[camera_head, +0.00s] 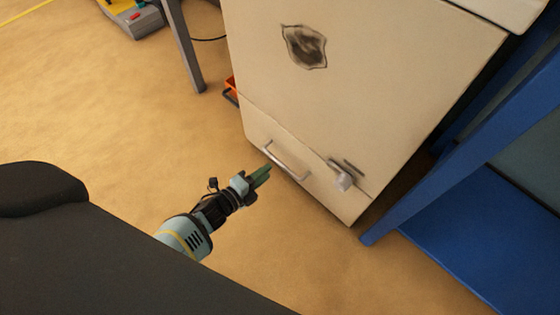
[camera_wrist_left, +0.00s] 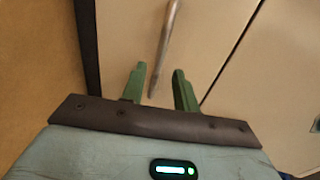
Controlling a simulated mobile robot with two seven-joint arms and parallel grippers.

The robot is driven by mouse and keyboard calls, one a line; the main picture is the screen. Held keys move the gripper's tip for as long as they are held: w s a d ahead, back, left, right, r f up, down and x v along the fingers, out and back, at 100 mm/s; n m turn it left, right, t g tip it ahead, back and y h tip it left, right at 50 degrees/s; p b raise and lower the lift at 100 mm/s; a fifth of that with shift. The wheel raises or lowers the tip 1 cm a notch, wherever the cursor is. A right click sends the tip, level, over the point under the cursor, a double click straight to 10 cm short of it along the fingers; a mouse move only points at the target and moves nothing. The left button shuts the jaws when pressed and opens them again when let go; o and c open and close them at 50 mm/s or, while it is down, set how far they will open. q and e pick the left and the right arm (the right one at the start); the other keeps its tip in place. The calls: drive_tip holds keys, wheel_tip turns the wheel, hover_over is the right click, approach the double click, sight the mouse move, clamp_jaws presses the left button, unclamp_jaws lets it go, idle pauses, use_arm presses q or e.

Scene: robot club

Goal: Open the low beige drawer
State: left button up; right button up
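The low beige drawer (camera_head: 318,185) is the bottom section of a beige cabinet and looks shut. Its metal bar handle (camera_head: 284,164) runs along the left part of its front. My left gripper (camera_head: 264,172) is just in front of the drawer, close to the handle. In the left wrist view my left gripper (camera_wrist_left: 158,85) has its two green fingers apart, with the lower end of the handle (camera_wrist_left: 166,45) showing between and beyond them. I cannot tell whether the fingers touch the handle. My right gripper is not in view.
A small metal latch (camera_head: 342,178) juts from the cabinet right of the handle. A blue frame (camera_head: 450,150) stands close at the right. A grey table leg (camera_head: 184,50) is at the back left.

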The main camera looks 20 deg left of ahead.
sight(280, 161)
use_arm(q)
drive_tip(key=b+x, duration=0.3)
drive_tip(key=x, duration=0.4)
drive_tip(key=shift+w, duration=0.1)
drive_tip(key=c, duration=0.6)
clamp_jaws()
